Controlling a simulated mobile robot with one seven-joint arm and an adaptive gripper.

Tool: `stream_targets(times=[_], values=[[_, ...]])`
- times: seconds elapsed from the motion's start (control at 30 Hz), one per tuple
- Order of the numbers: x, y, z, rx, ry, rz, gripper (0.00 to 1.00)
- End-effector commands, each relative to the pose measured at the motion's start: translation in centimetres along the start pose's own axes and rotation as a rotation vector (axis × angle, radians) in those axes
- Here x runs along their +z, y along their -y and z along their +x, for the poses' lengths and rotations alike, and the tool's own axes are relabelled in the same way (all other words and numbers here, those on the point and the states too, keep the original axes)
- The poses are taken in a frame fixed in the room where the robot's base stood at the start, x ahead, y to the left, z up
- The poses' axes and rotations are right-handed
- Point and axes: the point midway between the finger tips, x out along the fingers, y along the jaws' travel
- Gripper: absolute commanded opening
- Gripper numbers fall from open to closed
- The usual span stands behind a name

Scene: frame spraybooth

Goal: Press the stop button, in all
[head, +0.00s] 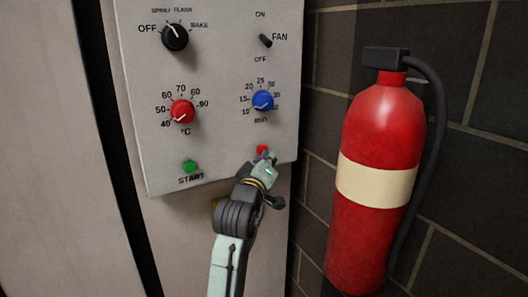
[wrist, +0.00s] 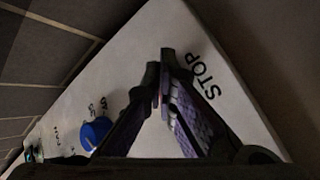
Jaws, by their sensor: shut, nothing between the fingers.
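The stop button (head: 262,149) is a small red button at the lower right of the grey control panel (head: 222,135). My gripper (head: 269,157) is shut and empty, with its fingertips right at the button, overlapping its lower right side in the head view. I cannot tell whether they touch it or whether it is pushed in. In the wrist view the shut fingertips (wrist: 166,57) point at the panel beside the STOP lettering (wrist: 201,76). The button itself is hidden there behind the fingers.
A green start button (head: 190,166) is at the panel's lower left. A blue knob (head: 263,100) sits above the stop button, a red knob (head: 182,111) left of it. A black knob (head: 174,37) and fan switch (head: 265,41) are higher. A red fire extinguisher (head: 378,185) is right.

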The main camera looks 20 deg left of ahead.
Motion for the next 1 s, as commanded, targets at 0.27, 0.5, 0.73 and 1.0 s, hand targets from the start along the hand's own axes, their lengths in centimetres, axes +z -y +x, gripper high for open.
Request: stream_targets(times=[0.27,0.5,0.73,1.0], values=[[-0.2,0.1,0.2,0.000,0.000,0.000,0.00],[-0.2,0.2,0.3,0.000,-0.001,0.000,0.00],[-0.1,0.0,0.0,0.000,-0.001,0.000,0.00],[0.6,-0.7,-1.0,0.000,0.000,-0.001,0.00]])
